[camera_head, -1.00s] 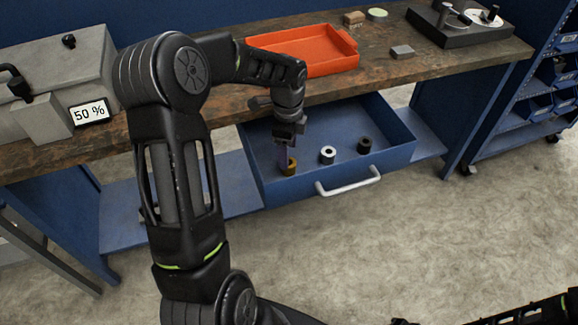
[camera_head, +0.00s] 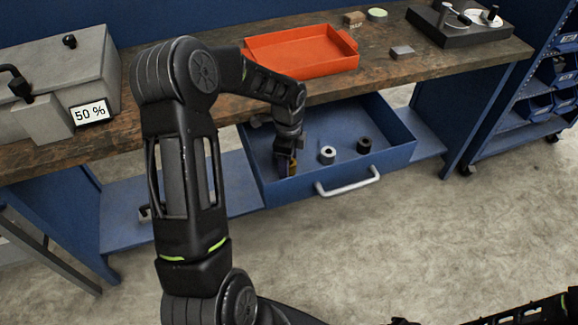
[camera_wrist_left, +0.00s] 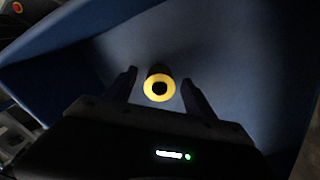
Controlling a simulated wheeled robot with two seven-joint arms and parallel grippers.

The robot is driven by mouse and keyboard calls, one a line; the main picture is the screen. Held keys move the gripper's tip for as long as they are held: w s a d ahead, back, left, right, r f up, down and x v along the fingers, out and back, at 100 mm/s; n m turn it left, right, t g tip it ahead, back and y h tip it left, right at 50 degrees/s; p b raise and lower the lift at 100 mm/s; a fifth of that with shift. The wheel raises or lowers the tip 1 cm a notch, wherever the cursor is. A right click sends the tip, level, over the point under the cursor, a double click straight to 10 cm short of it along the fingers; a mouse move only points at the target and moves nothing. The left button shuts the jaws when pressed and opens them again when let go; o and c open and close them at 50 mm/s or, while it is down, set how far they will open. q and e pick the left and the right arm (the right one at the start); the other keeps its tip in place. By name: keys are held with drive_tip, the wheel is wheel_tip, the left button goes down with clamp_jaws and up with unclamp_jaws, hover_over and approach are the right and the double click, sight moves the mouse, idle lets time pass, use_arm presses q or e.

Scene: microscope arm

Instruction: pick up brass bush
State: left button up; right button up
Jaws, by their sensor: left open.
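The brass bush (camera_wrist_left: 159,86) stands in the open blue drawer, its round yellow end and dark bore facing the left wrist camera. In the head view the brass bush (camera_head: 292,168) is mostly hidden by my left gripper (camera_head: 286,166), which reaches down into the drawer. In the left wrist view my left gripper (camera_wrist_left: 160,92) is open, with one finger on each side of the bush and a visible gap to each. Only a piece of my right arm shows at the bottom right of the head view; its gripper is not seen.
The blue drawer (camera_head: 395,153) also holds a white bush (camera_head: 327,155) and a dark bush (camera_head: 364,146) to the right of my gripper. An orange tray (camera_head: 300,52) sits on the workbench (camera_head: 385,70) above. The drawer walls stand close around the gripper.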

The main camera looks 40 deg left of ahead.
use_arm(q)
drive_tip(key=shift+c, duration=0.2)
clamp_jaws()
idle(0.4)
